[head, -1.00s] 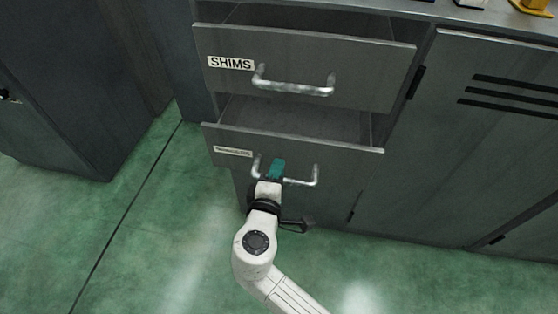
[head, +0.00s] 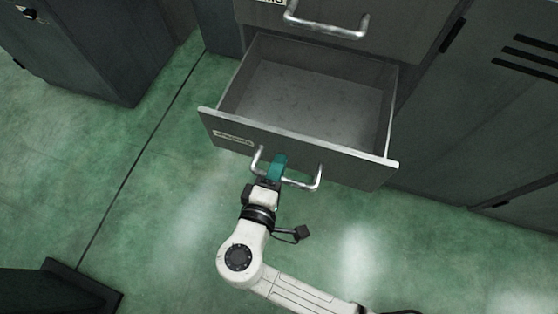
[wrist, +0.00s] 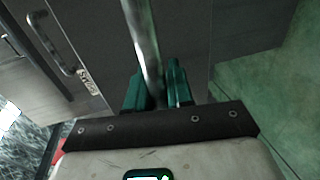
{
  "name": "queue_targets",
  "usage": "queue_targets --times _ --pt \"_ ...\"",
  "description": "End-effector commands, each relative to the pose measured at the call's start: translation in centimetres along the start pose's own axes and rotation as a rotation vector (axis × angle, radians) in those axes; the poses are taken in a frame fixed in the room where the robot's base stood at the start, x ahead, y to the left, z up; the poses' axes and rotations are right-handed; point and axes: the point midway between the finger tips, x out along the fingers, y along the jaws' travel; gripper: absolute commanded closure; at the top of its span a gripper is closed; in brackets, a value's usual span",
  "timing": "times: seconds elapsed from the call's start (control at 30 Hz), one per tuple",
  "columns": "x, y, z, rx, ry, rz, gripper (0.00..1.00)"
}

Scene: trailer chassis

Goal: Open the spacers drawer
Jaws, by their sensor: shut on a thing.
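The spacers drawer (head: 300,152) is the lower drawer in the head view. It stands well out from the cabinet, and its inside is bare grey. Its label (head: 233,138) is at the left of the front and too blurred to read surely. My gripper (head: 277,168) is at the drawer's metal bar handle (head: 306,186), left of the bar's middle. In the wrist view the handle bar (wrist: 143,45) runs between the teal fingers (wrist: 158,88), which are shut on it. The fingers hide part of the bar.
The drawer above, with its handle (head: 327,28), is partly in view at the top edge. A cabinet door with slots (head: 490,110) is at the right. A dark cabinet (head: 95,50) stands at the left.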

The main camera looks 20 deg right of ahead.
Motion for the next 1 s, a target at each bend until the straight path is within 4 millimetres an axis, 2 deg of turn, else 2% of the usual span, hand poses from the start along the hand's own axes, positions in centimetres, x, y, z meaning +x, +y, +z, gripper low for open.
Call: queue_targets --times 0.13,0.17,0.33,0.67,0.77,1.0 --pt "0.1 -0.1 0.0 -0.001 -0.001 -0.002 1.0" --pt "0.1 -0.1 0.0 -0.001 -0.001 -0.002 0.76" --pt "0.1 -0.1 0.0 -0.001 -0.001 -0.001 0.59" --pt "-0.4 0.1 0.0 -0.001 0.001 -0.001 0.58" --pt "-1.6 0.1 -0.1 -0.002 0.002 -0.001 0.58" --pt "-6.2 0.2 -0.1 -0.002 0.004 -0.001 0.58"
